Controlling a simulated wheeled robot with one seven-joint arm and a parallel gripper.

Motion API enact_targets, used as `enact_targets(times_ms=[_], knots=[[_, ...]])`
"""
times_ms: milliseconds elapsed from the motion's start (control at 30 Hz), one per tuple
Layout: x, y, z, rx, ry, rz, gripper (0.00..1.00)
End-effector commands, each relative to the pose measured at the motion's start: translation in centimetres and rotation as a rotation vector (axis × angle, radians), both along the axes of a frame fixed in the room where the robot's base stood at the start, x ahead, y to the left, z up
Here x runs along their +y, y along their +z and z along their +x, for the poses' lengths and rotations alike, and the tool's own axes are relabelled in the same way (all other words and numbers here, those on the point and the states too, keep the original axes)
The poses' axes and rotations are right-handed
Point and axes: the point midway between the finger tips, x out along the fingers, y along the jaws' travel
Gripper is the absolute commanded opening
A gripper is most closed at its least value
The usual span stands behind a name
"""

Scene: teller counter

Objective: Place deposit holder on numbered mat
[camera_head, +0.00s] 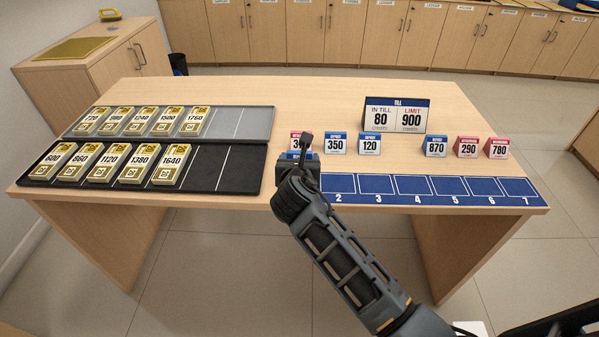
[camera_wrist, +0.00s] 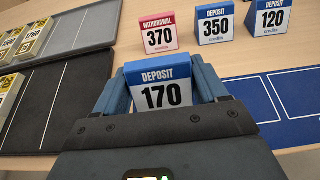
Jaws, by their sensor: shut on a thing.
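My gripper (camera_wrist: 163,82) is shut on a white holder with a blue top reading DEPOSIT 170 (camera_wrist: 162,97), its face toward the wrist camera. In the head view my gripper (camera_head: 298,160) is over the left end of the blue numbered mat (camera_head: 430,199) and mostly hides the holder. Spaces 2 to 7 on the mat look empty; space 1 is hidden behind my arm. Other deposit holders, 350 (camera_head: 336,144), 120 (camera_head: 370,144) and 870 (camera_head: 435,146), stand behind the mat.
Pink withdrawal holders 370 (camera_wrist: 158,33), 290 (camera_head: 467,147) and 780 (camera_head: 497,148) stand in the same row. A till sign (camera_head: 396,115) reading IN TILL 80, LIMIT 900 stands behind. Grey (camera_head: 257,122) and black (camera_head: 235,170) trays with banded bundles lie left.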

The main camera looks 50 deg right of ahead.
Motion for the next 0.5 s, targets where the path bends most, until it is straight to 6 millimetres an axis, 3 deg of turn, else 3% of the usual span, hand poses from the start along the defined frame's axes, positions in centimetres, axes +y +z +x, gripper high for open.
enact_targets(times_ms=[233, 500], knots=[[0.0, -3.5, -0.1, 0.003, 0.001, 0.0, 0.41], [0.0, -3.7, -0.1, 0.001, 0.0, 0.0, 0.41]])
